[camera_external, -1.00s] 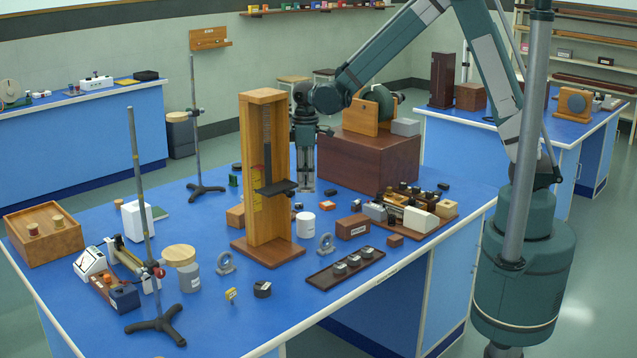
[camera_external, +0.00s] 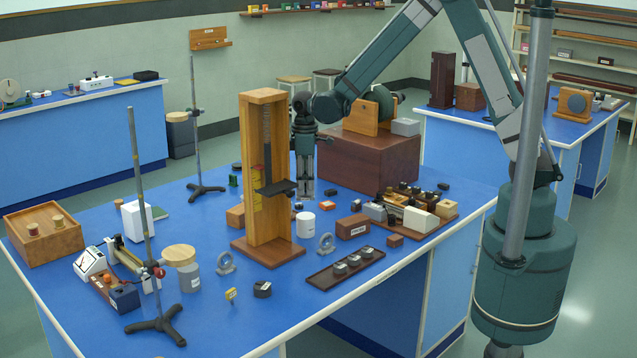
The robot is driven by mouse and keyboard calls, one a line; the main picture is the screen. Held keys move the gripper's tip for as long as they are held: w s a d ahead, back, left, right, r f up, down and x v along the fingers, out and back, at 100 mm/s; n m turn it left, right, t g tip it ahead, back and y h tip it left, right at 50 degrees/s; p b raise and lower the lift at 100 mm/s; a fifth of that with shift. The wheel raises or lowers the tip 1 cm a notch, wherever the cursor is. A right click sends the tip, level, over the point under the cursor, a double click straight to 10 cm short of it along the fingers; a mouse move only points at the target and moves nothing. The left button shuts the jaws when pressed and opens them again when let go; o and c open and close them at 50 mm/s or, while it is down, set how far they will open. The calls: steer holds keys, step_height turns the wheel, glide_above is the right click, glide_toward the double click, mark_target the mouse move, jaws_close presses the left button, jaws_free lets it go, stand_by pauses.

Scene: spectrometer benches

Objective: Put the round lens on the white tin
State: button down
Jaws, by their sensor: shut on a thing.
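The white tin (camera_external: 305,226) stands upright on the blue bench, just right of the tall wooden stand. My gripper (camera_external: 305,194) points straight down, a little above the tin in the picture. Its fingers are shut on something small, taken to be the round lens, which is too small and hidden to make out. How far the fingertips are from the tin's top in depth cannot be told.
The wooden stand (camera_external: 266,180) rises close left of my gripper, with a dark shelf (camera_external: 274,188). Grey ring mounts (camera_external: 326,243) (camera_external: 225,263), a red-brown block (camera_external: 352,227) and a dark tray (camera_external: 322,279) are nearby. A large brown box (camera_external: 368,165) stands behind.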

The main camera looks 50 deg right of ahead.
mark_target(305, 196)
steer(key=shift+f, duration=1.2)
steer(key=shift+f, duration=0.1)
steer(key=shift+f, duration=1.8)
steer(key=shift+f, duration=0.15)
steer(key=c, duration=2.6)
jaws_free()
steer(key=shift+o, duration=0.2)
steer(key=shift+r, duration=0.2)
steer(key=shift+r, duration=6)
